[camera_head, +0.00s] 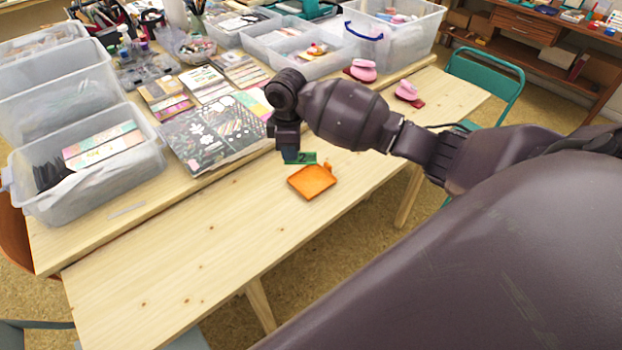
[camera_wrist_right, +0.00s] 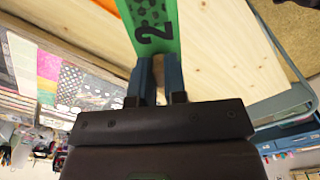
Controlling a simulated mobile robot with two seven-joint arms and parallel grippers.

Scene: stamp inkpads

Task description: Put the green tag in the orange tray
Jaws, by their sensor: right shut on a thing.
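The green tag (camera_head: 306,158), marked with a black 2, is at my right gripper (camera_head: 291,157) in the head view. In the right wrist view the tag (camera_wrist_right: 152,28) stands out beyond the fingers of the right gripper (camera_wrist_right: 157,72), which is shut on its near end. The orange tray (camera_head: 312,182) lies on the wooden table just in front of the gripper and tag in the head view. How high the tag is above the table is hard to tell. My left gripper is out of view.
Clear plastic bins (camera_head: 88,165) stand at the left, with more at the back. A dark patterned sheet (camera_head: 215,135) lies left of the gripper. Pink stamps (camera_head: 363,70) sit on red pads behind my right arm. The front of the table (camera_head: 180,270) is bare.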

